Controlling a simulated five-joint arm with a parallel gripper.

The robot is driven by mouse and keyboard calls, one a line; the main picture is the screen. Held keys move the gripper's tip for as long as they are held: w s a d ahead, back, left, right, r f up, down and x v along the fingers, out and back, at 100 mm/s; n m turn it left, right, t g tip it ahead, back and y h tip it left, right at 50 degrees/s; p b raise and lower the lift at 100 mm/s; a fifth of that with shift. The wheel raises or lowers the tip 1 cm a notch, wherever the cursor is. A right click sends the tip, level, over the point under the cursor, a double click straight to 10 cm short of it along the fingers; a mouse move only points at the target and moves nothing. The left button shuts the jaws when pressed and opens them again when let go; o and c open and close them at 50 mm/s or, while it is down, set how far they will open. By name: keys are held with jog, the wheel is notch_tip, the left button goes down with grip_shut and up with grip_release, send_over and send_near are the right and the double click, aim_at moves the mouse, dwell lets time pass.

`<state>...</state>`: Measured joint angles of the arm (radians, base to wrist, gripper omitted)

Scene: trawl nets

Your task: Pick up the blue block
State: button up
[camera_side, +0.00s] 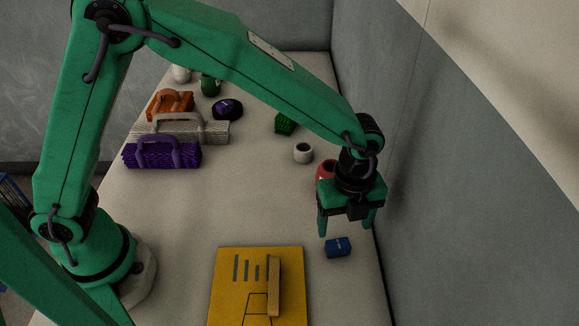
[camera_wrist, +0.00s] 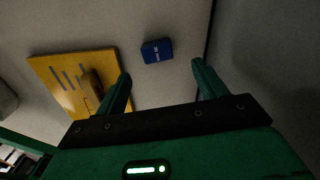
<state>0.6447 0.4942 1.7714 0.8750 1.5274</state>
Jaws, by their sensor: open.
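The blue block (camera_side: 338,247) lies on the pale table near its right edge, just right of the yellow board. In the wrist view the blue block (camera_wrist: 157,51) sits ahead of the fingertips, between their lines, with light marking on its face. My gripper (camera_side: 346,229) is open and empty, its two green fingers pointing down above the block. In the wrist view my gripper (camera_wrist: 161,70) shows both fingers spread apart, with a gap between them and the block.
A yellow board (camera_side: 230,290) with slots and a tan bar (camera_side: 273,286) lies left of the block. A red cup (camera_side: 325,171), a white cup (camera_side: 303,153) and a green block (camera_side: 285,123) stand farther back. Purple, grey and orange handled items are at back left. A grey wall borders the right.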

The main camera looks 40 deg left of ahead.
aim_at(339, 244)
jog(key=shift+f, duration=1.15)
jog(key=shift+a, duration=0.1)
jog(key=shift+a+f, duration=0.15)
jog(key=shift+f, duration=2.45)
jog(key=c, duration=1.1)
